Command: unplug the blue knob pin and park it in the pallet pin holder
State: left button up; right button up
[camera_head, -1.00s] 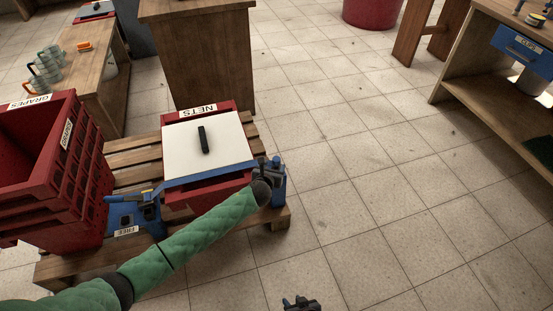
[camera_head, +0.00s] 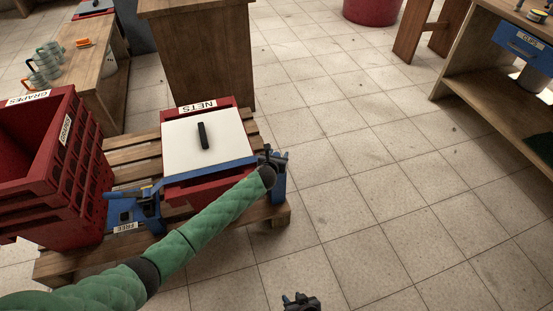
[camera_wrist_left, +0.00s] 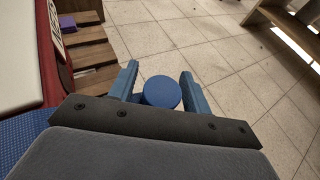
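The blue knob pin (camera_wrist_left: 162,92) shows in the left wrist view as a round blue cap between the two fingers of my left gripper (camera_wrist_left: 160,84). The fingers are apart, with a gap at the knob's left and almost none at its right. In the head view my left gripper (camera_head: 272,160) is at the blue post (camera_head: 279,183) by the right front corner of the NETS crate (camera_head: 206,108); the knob is hidden there. A blue holder labelled FREE (camera_head: 125,212) sits at the pallet's left front. My right gripper (camera_head: 301,302) is at the bottom edge, its fingers seemingly apart.
A blue bar (camera_head: 205,173) crosses the NETS crate's front, above the wooden pallet (camera_head: 240,218). Stacked red GRAPES crates (camera_head: 85,185) stand at the left. A wooden cabinet (camera_head: 205,60) stands behind. The tiled floor (camera_head: 370,190) to the right is clear.

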pick_arm(q)
jog(key=c, duration=0.8)
jog(key=shift+r, duration=0.5)
notch_tip(320, 180, up, 3)
jog(key=shift+w+f+p, duration=0.1)
jog(key=shift+p, duration=0.3)
jog(key=s+d+r, duration=0.7)
jog(key=s+d, duration=0.1)
jog(key=shift+d+p, duration=0.25)
jog(key=shift+p, duration=0.15)
pick_arm(e)
jog(key=shift+r, duration=0.8)
pick_arm(q)
jog(key=shift+r, duration=0.2)
pick_arm(e)
jog(key=shift+r, duration=0.2)
pick_arm(q)
jog(key=shift+r+p, duration=0.25)
jog(key=shift+p, duration=0.15)
pick_arm(e)
jog(key=shift+w+r, duration=0.2)
jog(key=shift+r, duration=0.8)
jog(key=shift+r+g, duration=0.2)
jog(key=shift+g, duration=0.1)
